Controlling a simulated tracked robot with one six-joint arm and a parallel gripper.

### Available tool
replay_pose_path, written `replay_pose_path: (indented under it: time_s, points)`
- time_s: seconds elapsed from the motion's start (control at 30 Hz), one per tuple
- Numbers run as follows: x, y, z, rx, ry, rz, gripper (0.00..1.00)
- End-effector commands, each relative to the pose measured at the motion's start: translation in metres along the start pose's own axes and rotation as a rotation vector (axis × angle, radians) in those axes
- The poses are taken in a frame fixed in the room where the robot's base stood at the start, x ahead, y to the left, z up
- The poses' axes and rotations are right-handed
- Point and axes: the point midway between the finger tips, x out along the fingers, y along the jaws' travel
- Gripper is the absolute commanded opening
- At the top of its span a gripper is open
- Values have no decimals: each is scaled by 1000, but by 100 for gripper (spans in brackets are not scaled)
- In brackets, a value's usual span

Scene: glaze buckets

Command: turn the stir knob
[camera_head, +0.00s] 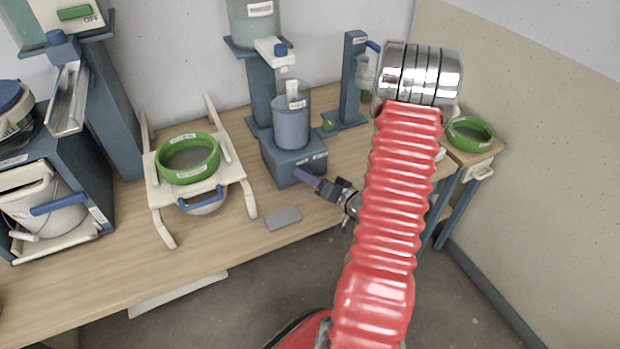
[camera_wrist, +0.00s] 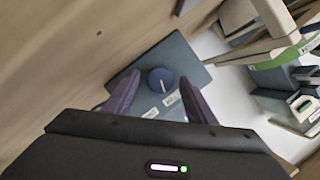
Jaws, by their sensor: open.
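The stir knob (camera_wrist: 160,80) is a round dark blue dial with a short white mark. It sits on the blue-grey stirrer base (camera_wrist: 182,60) in the wrist view, near two white labels. My gripper (camera_wrist: 159,77) is open, with one dark purple finger on either side of the knob in that view. I cannot tell whether either finger touches it. In the head view my gripper (camera_head: 306,179) is at the lower front of the stirrer base (camera_head: 284,172), and the knob cannot be made out there. A grey-blue bucket (camera_head: 291,128) stands on the base.
A green-rimmed sieve (camera_head: 188,158) rests on a cream stand (camera_head: 232,168) to the left. A blue post (camera_head: 352,85) stands behind right of the base. A grey plate (camera_head: 284,217) lies on the table in front. Another green ring (camera_head: 470,134) is at the right.

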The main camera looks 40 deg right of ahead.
Motion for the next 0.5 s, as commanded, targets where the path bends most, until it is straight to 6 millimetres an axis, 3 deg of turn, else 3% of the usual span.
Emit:
replay_pose_path:
  time_s: [0.37,0.5]
  points:
    - [5,0,1,0,-1,0,51]
    - [5,0,1,0,-1,0,41]
